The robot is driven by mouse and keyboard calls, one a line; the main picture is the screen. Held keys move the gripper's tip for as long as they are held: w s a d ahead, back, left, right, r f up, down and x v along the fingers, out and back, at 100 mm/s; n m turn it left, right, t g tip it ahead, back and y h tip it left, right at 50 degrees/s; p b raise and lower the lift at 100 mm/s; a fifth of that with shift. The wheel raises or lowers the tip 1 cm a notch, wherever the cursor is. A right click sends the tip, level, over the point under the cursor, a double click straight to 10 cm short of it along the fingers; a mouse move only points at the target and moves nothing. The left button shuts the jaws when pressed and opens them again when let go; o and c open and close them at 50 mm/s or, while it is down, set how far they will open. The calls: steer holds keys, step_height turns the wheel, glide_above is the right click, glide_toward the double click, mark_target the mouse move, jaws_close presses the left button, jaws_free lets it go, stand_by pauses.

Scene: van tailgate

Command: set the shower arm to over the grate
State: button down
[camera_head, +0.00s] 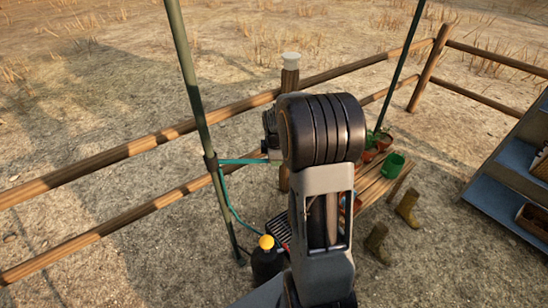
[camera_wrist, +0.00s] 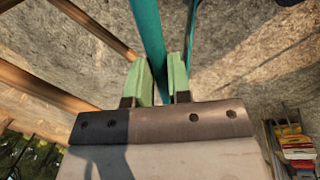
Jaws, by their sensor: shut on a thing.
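A teal bar, which looks like the shower arm (camera_head: 243,161), runs sideways from the green pole toward the fence post in the head view. In the wrist view the teal bar (camera_wrist: 149,35) comes down from the top edge to between the green fingers of my gripper (camera_wrist: 164,80). The fingers are shut on it.
The green pole (camera_head: 203,140) stands left of my arm. A rail fence (camera_head: 120,153) runs behind. The black bottle with a yellow cap (camera_head: 267,262), wooden bench (camera_head: 378,188), green pot (camera_head: 393,165) and boots (camera_head: 377,243) stand nearby. Gravel at left is clear.

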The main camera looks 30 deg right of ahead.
steer(key=c, duration=1.1)
jaws_free()
steer(key=shift+o, duration=0.2)
step_height(320, 180, up, 14)
steer(key=s+a+p, duration=0.1)
steer(key=s, duration=0.1)
steer(key=shift+s+a+f, duration=0.15)
steer(key=shift+f, duration=0.1)
